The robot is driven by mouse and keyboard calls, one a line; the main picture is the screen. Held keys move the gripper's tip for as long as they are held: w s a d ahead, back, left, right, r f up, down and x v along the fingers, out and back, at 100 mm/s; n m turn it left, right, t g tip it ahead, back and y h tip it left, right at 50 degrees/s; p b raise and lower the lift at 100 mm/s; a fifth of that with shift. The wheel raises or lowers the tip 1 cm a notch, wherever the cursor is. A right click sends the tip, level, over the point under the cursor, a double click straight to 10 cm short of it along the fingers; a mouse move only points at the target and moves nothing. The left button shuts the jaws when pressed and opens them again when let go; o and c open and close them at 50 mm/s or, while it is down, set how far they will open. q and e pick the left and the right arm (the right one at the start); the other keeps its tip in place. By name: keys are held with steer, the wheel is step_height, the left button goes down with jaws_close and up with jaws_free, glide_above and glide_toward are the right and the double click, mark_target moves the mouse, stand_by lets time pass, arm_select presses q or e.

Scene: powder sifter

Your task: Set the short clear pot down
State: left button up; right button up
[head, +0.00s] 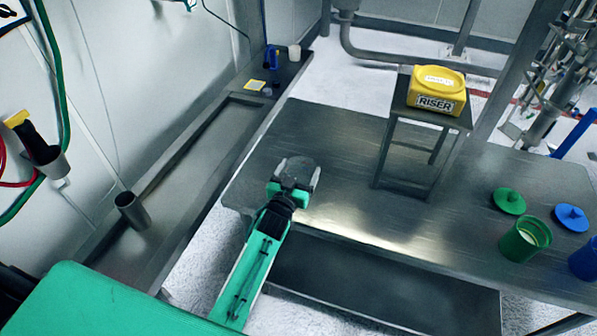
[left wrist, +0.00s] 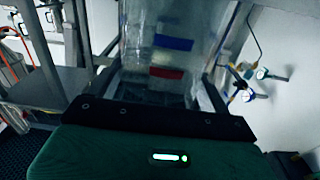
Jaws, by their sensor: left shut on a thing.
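The short clear pot (head: 301,166) is see-through and hard to make out in the head view. It is between the fingers of my left gripper (head: 293,183), over the left end of the steel table (head: 330,130). In the left wrist view the clear pot (left wrist: 170,60) fills the middle, and blue and red marks show on or through its wall. My left gripper is shut on it. I cannot tell whether its base touches the table top. My right gripper is not in view.
A yellow riser block (head: 437,90) stands on a small steel stand (head: 420,125) to the right. A green jar (head: 525,240), blue jar (head: 585,262), green lid (head: 509,200) and blue lid (head: 571,217) are at the table's right end. The table's middle is clear.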

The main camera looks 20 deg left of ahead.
arm_select(q)
steer(key=shift+s+f, duration=0.25)
steer(key=shift+f, duration=0.75)
steer(key=o, duration=1)
steer(key=shift+o, duration=0.2)
steer(key=shift+s+f, duration=0.1)
steer(key=shift+s+f+b, duration=0.2)
steer(key=shift+s+b, duration=0.15)
steer(key=shift+s, duration=0.15)
steer(key=s+r+b, duration=0.2)
steer(key=s, duration=1)
steer(key=shift+a+b, duration=0.3)
steer(key=shift+b, duration=0.05)
steer(key=shift+r, duration=0.1)
